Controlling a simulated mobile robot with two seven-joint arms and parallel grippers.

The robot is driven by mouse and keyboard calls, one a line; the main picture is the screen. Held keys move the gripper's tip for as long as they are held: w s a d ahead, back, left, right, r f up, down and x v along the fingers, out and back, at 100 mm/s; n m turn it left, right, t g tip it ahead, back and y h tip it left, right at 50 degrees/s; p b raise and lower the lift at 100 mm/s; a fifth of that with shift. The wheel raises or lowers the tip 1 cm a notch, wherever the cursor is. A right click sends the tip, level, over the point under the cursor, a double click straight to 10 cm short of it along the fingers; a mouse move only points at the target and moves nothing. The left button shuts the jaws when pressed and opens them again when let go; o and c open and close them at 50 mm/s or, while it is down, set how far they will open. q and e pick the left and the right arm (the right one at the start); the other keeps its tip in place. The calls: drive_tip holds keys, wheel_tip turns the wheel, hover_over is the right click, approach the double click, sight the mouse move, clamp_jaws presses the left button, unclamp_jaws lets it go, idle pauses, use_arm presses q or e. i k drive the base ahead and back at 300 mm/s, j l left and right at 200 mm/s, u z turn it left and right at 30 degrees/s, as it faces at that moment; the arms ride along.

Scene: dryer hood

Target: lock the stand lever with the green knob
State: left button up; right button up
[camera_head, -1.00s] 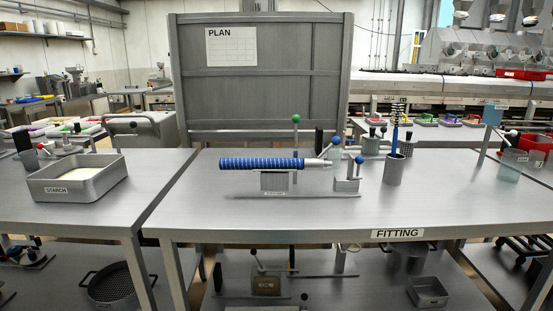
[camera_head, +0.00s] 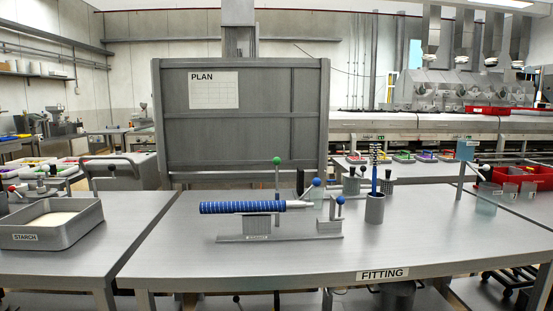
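The stand lever with the green knob (camera_head: 277,160) rises upright from behind the stand (camera_head: 262,238) on the fitting table. A blue ribbed cylinder (camera_head: 242,207) with a silver end lies horizontally across the stand and hides the lever's lower part. Two levers with blue knobs stand to its right, one tilted (camera_head: 316,182) and one upright (camera_head: 340,200). Neither of my grippers shows in the head view.
A grey cup (camera_head: 375,209) holding a blue tool stands right of the stand. A starch tray (camera_head: 52,223) sits on the left table. A PLAN board (camera_head: 240,130) stands behind. The fitting table's front (camera_head: 210,265) is clear.

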sight(276, 161)
drive_tip(key=i+l+u, duration=0.1)
drive_tip(key=i+l, duration=0.35)
drive_tip(key=i+l+u, duration=0.15)
drive_tip(key=i+l, duration=0.25)
drive_tip(key=l, duration=0.15)
drive_tip(key=i+l+u, duration=0.1)
drive_tip(key=i+l, duration=0.3)
drive_tip(key=l, duration=0.15)
